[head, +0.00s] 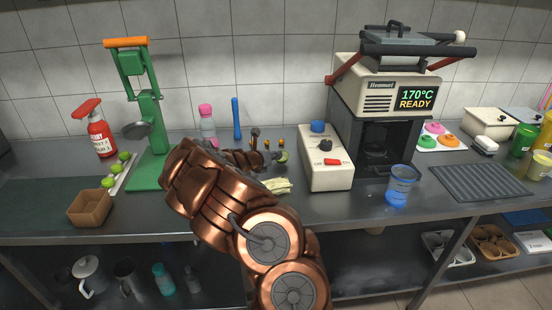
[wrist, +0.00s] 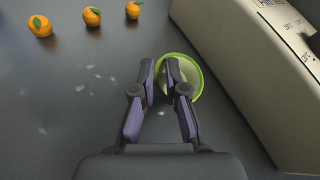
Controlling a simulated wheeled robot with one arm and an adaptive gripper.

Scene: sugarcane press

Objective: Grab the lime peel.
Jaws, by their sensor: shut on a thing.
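The lime peel (wrist: 194,78) is a hollow half shell with a bright green rim and a pale inside. In the wrist view it is at my fingertips, close to the beige machine. My gripper (wrist: 160,76) is shut on its left wall, with one finger outside the rim and the other over the inside. In the head view the peel (head: 283,156) shows small and green just right of my gripper (head: 262,156). My fingers hide part of the peel. I cannot tell whether it is clear of the counter.
A beige control box (head: 325,165) stands close on the right. Several small oranges (wrist: 91,16) lie beyond the peel. A folded cloth (head: 277,186) lies in front. A green press (head: 150,140) stands left, a blue cup (head: 401,187) right.

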